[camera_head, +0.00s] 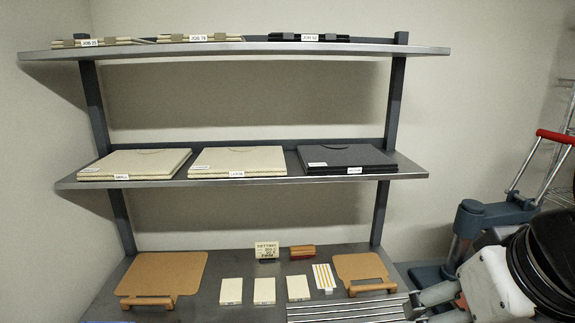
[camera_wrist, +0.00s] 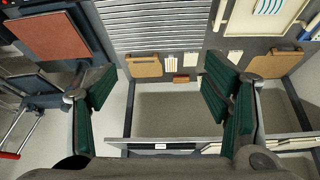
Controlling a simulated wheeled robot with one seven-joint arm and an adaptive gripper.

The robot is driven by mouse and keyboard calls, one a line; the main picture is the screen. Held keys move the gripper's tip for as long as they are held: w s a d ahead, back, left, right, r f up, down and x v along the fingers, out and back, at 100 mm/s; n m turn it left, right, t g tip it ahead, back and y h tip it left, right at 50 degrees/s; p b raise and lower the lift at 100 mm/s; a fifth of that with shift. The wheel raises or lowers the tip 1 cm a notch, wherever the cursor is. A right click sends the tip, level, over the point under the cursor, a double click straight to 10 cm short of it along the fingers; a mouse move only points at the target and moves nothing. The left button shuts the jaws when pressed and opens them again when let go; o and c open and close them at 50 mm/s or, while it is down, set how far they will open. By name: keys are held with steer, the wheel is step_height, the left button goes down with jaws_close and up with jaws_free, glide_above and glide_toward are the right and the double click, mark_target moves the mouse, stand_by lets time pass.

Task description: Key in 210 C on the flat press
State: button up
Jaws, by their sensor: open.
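The flat press, as far as it shows, is a blue-grey machine (camera_head: 480,225) with a red-gripped lever (camera_head: 555,137) at the right edge in the head view. My arm hides part of it. In the wrist view, a reddish-brown flat plate (camera_wrist: 58,38) on a dark frame shows at upper left, with a red grip (camera_wrist: 10,155) at lower left. No keypad or temperature reading can be made out. My gripper (camera_wrist: 158,95) is open and empty, its green-padded fingers spread wide, apart from the press. In the head view my arm comes in at lower right.
A small printed card (camera_head: 267,250) stands on the bench, its text too small to read surely. Tan pads (camera_head: 165,274), pale tiles (camera_head: 265,291) and a slatted metal rack (camera_head: 345,308) lie there. Shelves above hold labelled flat boards (camera_head: 238,161).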

jaws_close()
stand_by(1.2)
